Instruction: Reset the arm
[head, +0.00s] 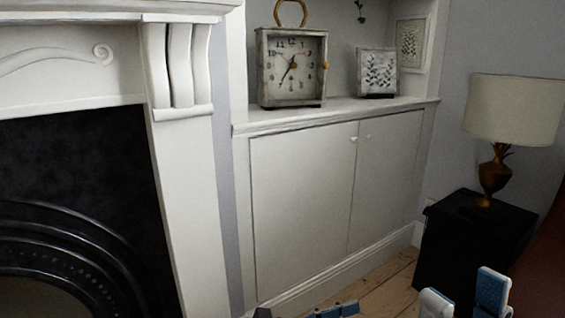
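My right gripper (464,290) shows at the bottom right edge of the head view. Its two pale fingers with blue pads stand apart with a gap between them, and nothing is seen between them. Blue and dark parts (335,310) at the bottom edge, left of it, look like the tip of my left gripper. Most of that gripper is cut off by the frame, so its opening cannot be judged. Both arms are otherwise out of view.
A white built-in cupboard (300,200) carries a clock (291,66) and a small framed picture (377,72). A black side table (465,250) with a lamp (515,108) stands right. A fireplace (75,180) fills the left. Bare floorboards (385,285) show between.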

